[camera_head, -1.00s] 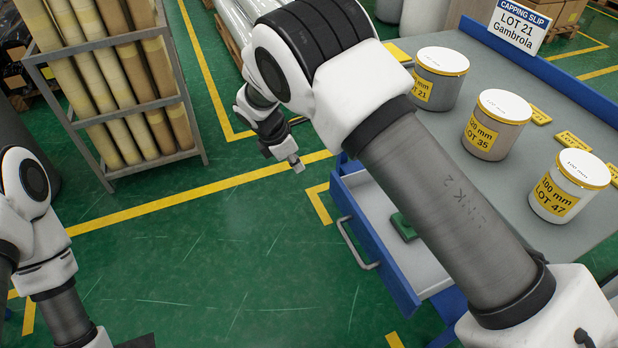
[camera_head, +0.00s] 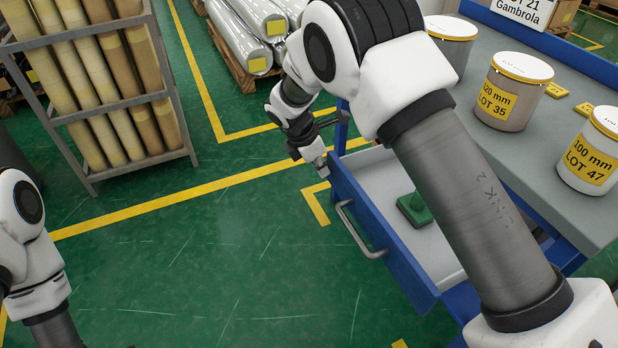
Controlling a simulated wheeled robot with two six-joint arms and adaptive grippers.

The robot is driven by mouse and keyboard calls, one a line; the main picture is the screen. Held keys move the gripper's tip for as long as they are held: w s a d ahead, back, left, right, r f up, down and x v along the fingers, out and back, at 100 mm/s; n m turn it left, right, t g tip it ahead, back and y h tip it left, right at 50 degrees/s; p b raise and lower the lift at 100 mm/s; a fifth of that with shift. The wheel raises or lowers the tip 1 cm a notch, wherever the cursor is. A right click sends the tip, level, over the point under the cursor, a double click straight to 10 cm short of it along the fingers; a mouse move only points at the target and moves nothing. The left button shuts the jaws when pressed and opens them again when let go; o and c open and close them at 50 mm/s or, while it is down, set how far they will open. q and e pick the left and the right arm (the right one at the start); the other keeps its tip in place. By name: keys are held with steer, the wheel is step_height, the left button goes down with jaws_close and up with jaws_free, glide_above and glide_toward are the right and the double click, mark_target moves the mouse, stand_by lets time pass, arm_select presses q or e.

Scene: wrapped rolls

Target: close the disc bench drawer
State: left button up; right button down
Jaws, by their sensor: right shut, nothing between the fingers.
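The disc bench drawer (camera_head: 392,240) is blue with a light grey inside and stands pulled out of the bench (camera_head: 492,100). Its metal bar handle (camera_head: 357,232) is on the front panel, facing lower left. A green block-like object (camera_head: 415,209) lies in the drawer. My right gripper (camera_head: 323,172) is shut and empty, pointing down beside the drawer's far front corner. Whether it touches the drawer is unclear. My right arm hides part of the drawer and bench. My left arm shows at the left edge, but its gripper is out of the picture.
A rack of long rolls (camera_head: 103,95) stands at the left. Wrapped rolls (camera_head: 250,30) lie on a pallet behind. The green floor before the drawer is clear.

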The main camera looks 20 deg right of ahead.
stand_by(0.3)
steer(key=shift+d+r, duration=0.1)
steer(key=shift+d, duration=0.05)
steer(key=p, duration=0.6)
glide_above(375, 164)
steer(key=shift+w+d, duration=0.1)
steer(key=shift+w, duration=0.1)
steer(key=shift+w+d, duration=0.1)
steer(key=shift+d, duration=0.6)
